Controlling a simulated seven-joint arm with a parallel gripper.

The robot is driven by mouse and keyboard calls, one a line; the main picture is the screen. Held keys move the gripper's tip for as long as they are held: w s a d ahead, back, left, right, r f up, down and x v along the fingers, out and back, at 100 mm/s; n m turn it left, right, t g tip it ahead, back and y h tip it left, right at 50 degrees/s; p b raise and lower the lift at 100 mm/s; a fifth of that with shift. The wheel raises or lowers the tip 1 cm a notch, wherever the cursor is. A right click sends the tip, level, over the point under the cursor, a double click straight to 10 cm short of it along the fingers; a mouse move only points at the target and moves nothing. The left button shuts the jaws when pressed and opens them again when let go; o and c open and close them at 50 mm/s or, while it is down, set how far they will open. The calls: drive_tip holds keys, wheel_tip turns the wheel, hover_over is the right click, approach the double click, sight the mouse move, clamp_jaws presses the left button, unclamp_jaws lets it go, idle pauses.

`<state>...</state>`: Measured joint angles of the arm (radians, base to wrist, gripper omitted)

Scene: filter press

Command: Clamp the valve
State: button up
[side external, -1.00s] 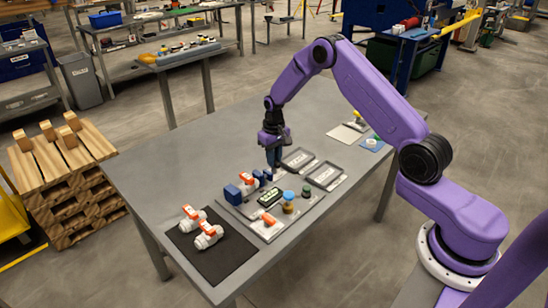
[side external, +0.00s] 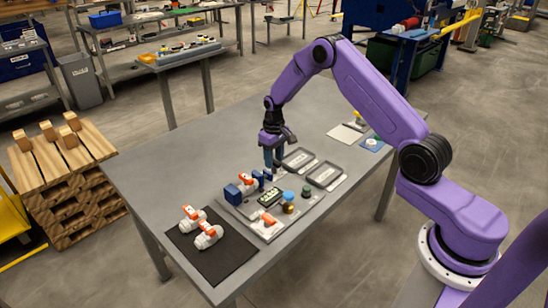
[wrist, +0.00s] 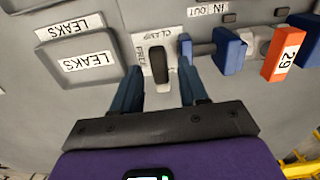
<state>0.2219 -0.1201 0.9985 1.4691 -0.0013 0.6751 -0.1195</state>
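The valve, a white body with an orange handle (side external: 245,178), sits at the fixture's back left between blue blocks. In the wrist view its orange handle marked 29 (wrist: 284,54) is at the right, beside a blue clamp block (wrist: 229,51) on a rod. I cannot tell whether the block touches the valve. A dark upright lever (wrist: 159,62) stands on a plate (wrist: 147,40) lettered CLAMP and FREE. My gripper (wrist: 160,88) is open and low over the fixture. It also shows in the side view (side external: 274,161). Its fingers are on both sides of the lever, with gaps visible.
Two more valves (side external: 190,217) (side external: 208,236) lie on a dark mat (side external: 222,262) at the left. Two trays (side external: 325,174) are right of my gripper; one lettered LEAKS (wrist: 77,60) shows. The table's back left is clear.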

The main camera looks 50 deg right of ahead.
drive_tip(key=shift+r, duration=0.1)
wheel_tip(320, 180, up, 17)
idle(0.8)
drive_tip(key=shift+r, duration=0.1)
drive_tip(key=s+a+r+n, duration=0.2)
drive_tip(key=s+a+n, duration=0.1)
drive_tip(key=s+a, duration=0.5)
drive_tip(key=s+a+r+n, duration=0.3)
drive_tip(key=s+a, duration=0.4)
drive_tip(key=s, duration=0.2)
drive_tip(key=s+d+f+n, duration=0.1)
drive_tip(key=s+n, duration=0.5)
drive_tip(key=s, duration=1.8)
drive_tip(key=shift+d+f, duration=0.3)
drive_tip(key=shift+d, duration=0.3)
